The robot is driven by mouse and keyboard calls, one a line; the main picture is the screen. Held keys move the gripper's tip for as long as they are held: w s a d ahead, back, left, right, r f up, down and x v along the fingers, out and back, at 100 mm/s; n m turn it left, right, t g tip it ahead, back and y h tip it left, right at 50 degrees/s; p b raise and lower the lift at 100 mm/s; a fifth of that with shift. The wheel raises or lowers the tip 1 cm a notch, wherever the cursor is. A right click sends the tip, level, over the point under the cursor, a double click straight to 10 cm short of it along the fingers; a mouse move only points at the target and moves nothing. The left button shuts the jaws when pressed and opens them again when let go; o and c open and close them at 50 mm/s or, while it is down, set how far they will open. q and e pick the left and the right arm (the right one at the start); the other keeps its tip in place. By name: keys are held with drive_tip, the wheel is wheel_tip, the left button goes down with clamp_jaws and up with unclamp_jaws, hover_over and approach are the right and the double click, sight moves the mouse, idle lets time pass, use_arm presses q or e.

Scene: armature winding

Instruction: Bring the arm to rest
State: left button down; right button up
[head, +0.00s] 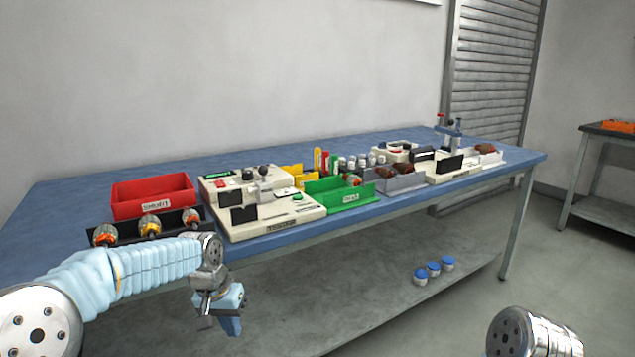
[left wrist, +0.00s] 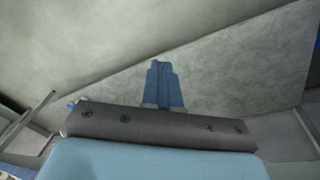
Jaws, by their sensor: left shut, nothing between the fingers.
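My left arm comes in from the left in the head view, wrapped in a light blue sleeve. My left gripper (head: 233,318) hangs in front of the table's front edge, below the tabletop, pointing down. Its blue fingers are shut with nothing between them. In the left wrist view the closed fingers (left wrist: 163,84) show against the grey lower shelf. The gripper touches no object that I can see. Of my right arm only a metal link shows at the bottom right of the head view; its gripper is out of view.
The blue table (head: 340,218) holds a red bin (head: 152,194), a white fixture (head: 262,222), a green bin (head: 338,195) and a grey bin (head: 402,182). Several armatures stand in a black rack (head: 175,222) near my left forearm. Blue-capped jars (head: 433,269) stand on the lower shelf (head: 350,290).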

use_arm(q)
drive_tip(key=s+d+f+h, duration=0.1)
drive_tip(key=s+d+f, duration=0.15)
drive_tip(key=f, duration=0.45)
drive_tip(key=s+d+f, duration=0.1)
drive_tip(key=s+f, duration=0.2)
drive_tip(key=f, duration=0.4)
drive_tip(key=s+d+f+h, duration=0.1)
drive_tip(key=s+d+f, duration=0.15)
drive_tip(key=f, duration=0.45)
drive_tip(key=s+d+f+n, duration=0.1)
drive_tip(key=s+f, duration=0.4)
drive_tip(key=s, duration=0.4)
drive_tip(key=s+d+f+n, duration=0.1)
drive_tip(key=s+f+n, duration=0.1)
drive_tip(key=s+f, duration=0.4)
drive_tip(key=s, duration=0.2)
drive_tip(key=shift+s+f+g, duration=0.15)
drive_tip(key=shift+s+g, duration=0.15)
drive_tip(key=shift+s, duration=0.1)
drive_tip(key=c, duration=1.8)
unclamp_jaws()
